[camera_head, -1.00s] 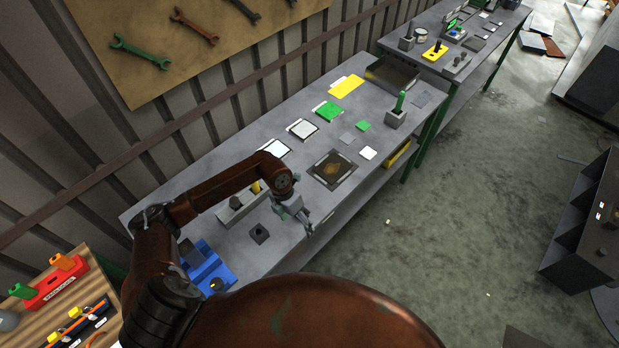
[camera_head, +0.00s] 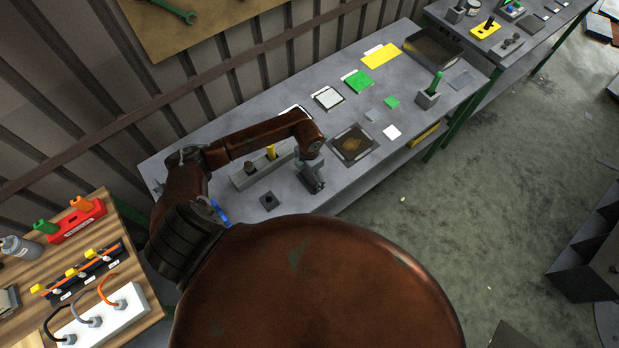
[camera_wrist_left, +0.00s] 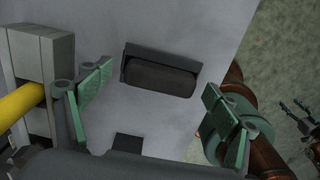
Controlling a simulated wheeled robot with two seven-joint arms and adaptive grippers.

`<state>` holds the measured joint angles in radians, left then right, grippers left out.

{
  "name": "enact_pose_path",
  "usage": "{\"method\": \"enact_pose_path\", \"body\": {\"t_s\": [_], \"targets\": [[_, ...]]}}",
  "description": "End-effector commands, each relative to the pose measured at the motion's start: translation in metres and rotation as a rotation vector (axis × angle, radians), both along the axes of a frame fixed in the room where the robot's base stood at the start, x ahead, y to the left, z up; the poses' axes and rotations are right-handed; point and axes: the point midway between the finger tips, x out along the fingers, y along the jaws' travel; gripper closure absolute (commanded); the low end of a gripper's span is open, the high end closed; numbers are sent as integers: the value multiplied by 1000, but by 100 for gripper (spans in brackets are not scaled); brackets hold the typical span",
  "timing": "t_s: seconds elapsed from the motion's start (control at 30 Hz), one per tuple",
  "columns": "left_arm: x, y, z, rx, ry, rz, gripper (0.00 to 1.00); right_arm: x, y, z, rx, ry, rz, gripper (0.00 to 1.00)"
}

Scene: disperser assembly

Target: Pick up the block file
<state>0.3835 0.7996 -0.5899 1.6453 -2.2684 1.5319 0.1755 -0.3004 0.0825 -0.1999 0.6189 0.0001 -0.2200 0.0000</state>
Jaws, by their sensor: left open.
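In the left wrist view a dark block with a rounded long side (camera_wrist_left: 160,75), which looks like the block file, lies on the grey table ahead of my left gripper (camera_wrist_left: 155,105). The gripper is open, its two green-padded fingers wide apart, with nothing between the pads. In the head view my left gripper (camera_head: 314,188) points down over the table near its front edge; I cannot make out the block there. Part of my right gripper (camera_wrist_left: 296,120) seems to show beyond the table edge in the wrist view, too small to read.
A grey holder (camera_head: 240,180) with a yellow handle (camera_head: 270,152) and a dark one stands beside the left gripper. A small block with a dark top (camera_head: 268,200) sits nearby. A dark square plate (camera_head: 353,145) lies to the right. A wooden board (camera_head: 150,297) with parts is at left.

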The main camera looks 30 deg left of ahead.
Motion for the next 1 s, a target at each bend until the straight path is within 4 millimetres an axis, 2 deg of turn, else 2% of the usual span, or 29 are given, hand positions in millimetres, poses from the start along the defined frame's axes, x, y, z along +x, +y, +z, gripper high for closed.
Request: {"method": "enact_pose_path", "body": {"t_s": [0.1,0.33,0.67,1.0], "targets": [[-1,0,-8,1,2,0,17,11,1,3,1,-15,2,54],[0,-1,-8,0,1,-2,19,7,0,2,1,-10,2,54],[0,-1,-8,0,1,-2,42,-3,2,1,2,4,-2,54],[0,-1,-8,0,1,-2,65,-1,5,1,5,2,-2,54]]}}
